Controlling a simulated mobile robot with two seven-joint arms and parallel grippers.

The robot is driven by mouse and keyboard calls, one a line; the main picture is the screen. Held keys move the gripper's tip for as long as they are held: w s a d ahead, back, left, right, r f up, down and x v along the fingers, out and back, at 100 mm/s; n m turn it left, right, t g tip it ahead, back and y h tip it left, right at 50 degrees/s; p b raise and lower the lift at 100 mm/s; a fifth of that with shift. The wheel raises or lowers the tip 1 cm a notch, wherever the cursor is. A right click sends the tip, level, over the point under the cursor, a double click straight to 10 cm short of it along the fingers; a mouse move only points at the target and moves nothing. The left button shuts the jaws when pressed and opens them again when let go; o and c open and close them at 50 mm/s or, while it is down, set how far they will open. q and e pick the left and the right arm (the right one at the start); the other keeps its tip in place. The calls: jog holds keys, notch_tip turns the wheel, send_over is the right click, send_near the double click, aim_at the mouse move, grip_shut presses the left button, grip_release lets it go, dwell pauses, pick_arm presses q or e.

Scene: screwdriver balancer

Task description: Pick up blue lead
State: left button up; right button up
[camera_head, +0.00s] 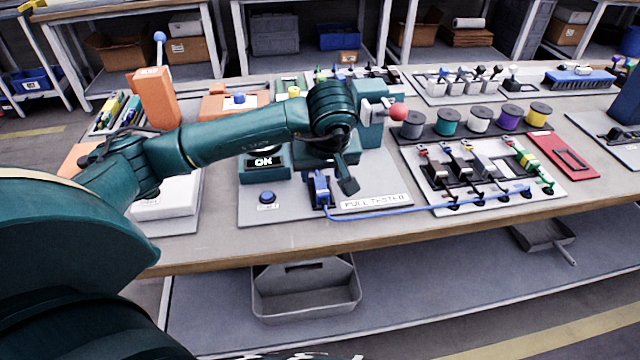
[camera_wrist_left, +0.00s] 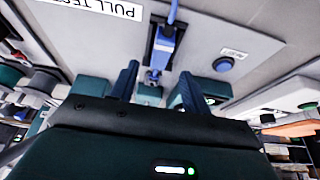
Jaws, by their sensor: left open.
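The blue lead (camera_head: 430,210) is a thin blue cable. It runs along the bench front from the pull tester (camera_head: 375,190) to the white lead board (camera_head: 545,205) at right. Its blue end piece (camera_head: 320,190) sits at the front of the tester, and it also shows in the left wrist view (camera_wrist_left: 165,43). My left gripper (camera_head: 335,182) is just above and beside this end, pointing down. In the left wrist view its two fingers (camera_wrist_left: 159,70) are apart, with the blue end beyond and between them. Contact cannot be told. My right gripper is not in view.
The tester has an OK display (camera_head: 264,162), a blue button (camera_head: 267,197) and a red-knobbed lever (camera_head: 398,113). Several coloured spools (camera_head: 480,120) stand behind the lead board. A red tray (camera_head: 563,154) is at right. A grey bin (camera_head: 305,290) is below the bench edge.

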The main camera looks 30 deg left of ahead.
aim_at(321, 182)
pick_arm(q)
jog(key=x, duration=0.4)
jog(key=shift+f, duration=0.1)
jog(key=shift+c, duration=0.5)
jog(key=c, duration=0.9)
